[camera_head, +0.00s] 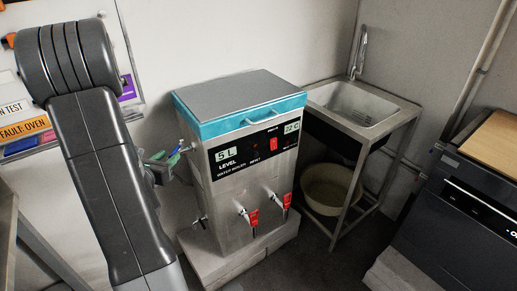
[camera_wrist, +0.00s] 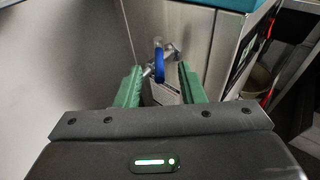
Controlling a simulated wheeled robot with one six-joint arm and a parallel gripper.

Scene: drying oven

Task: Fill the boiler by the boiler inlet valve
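The boiler (camera_head: 245,165) is a steel box with a teal-rimmed lid, standing on a pale block. Its front panel (camera_head: 255,145) reads 5 L and 22 C. The inlet valve, with a blue handle (camera_head: 177,150), is on the boiler's left side, high up. In the wrist view the blue handle (camera_wrist: 158,58) stands upright on a metal pipe fitting. My gripper (camera_wrist: 160,67) is open, its green fingers apart on either side of the handle. In the head view my gripper (camera_head: 162,160) is beside the boiler's upper left, partly hidden by my arm. I cannot tell whether a finger touches the handle.
Two red-handled taps (camera_head: 249,216) are low on the boiler's front. A sink (camera_head: 352,103) on a metal frame stands to the right, with a pale basin (camera_head: 328,192) below. A dark appliance (camera_head: 455,215) is at far right. The wall is close behind the boiler.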

